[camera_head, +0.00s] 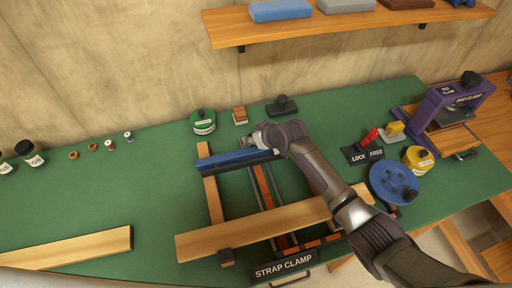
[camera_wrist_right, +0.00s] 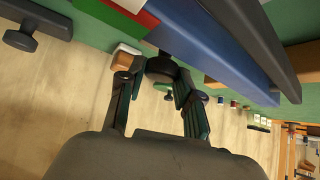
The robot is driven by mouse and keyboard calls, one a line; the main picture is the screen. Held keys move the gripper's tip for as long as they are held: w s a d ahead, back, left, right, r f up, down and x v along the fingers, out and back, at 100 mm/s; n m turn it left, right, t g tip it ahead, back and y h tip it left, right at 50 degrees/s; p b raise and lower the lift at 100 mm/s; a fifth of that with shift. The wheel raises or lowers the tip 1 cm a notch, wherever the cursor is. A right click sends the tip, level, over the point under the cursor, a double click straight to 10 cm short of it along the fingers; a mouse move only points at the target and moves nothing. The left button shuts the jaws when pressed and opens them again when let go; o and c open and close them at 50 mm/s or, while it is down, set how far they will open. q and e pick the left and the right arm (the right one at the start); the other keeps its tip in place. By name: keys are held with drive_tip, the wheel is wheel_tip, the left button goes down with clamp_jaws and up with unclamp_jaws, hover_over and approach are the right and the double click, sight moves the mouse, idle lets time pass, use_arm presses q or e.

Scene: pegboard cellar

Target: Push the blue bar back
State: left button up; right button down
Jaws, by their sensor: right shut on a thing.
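The blue bar (camera_head: 235,159) lies across the rails of the strap clamp (camera_head: 283,265), near its far end. It also shows large in the right wrist view (camera_wrist_right: 220,45). My right gripper (camera_head: 262,140) is at the right part of the bar, and my forearm covers its right end. In the right wrist view, the fingers of my right gripper (camera_wrist_right: 153,74) are around a dark round knob (camera_wrist_right: 160,68) against the bar's side. The grip itself is hidden in the head view. My left gripper is not in view.
A long wooden board (camera_head: 265,228) lies across the near part of the clamp. A green tin (camera_head: 203,122) and a dark-handled block (camera_head: 282,106) stand behind the bar. The lock/free switch (camera_head: 362,149) and blue wheel (camera_head: 394,182) are at right. The green tabletop (camera_head: 110,195) is largely clear at left.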

drive_tip(key=shift+s, duration=0.15)
drive_tip(key=shift+s+d, duration=0.1)
drive_tip(key=shift+s, duration=0.05)
drive_tip(key=c, duration=0.8)
unclamp_jaws()
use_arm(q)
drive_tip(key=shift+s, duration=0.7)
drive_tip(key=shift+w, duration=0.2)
use_arm(e)
drive_tip(key=shift+r, duration=0.1)
drive_tip(key=shift+s+d+r, duration=0.15)
drive_tip(key=shift+d+r, duration=0.05)
drive_tip(key=v, duration=1.1)
drive_tip(key=shift+s+r, duration=0.1)
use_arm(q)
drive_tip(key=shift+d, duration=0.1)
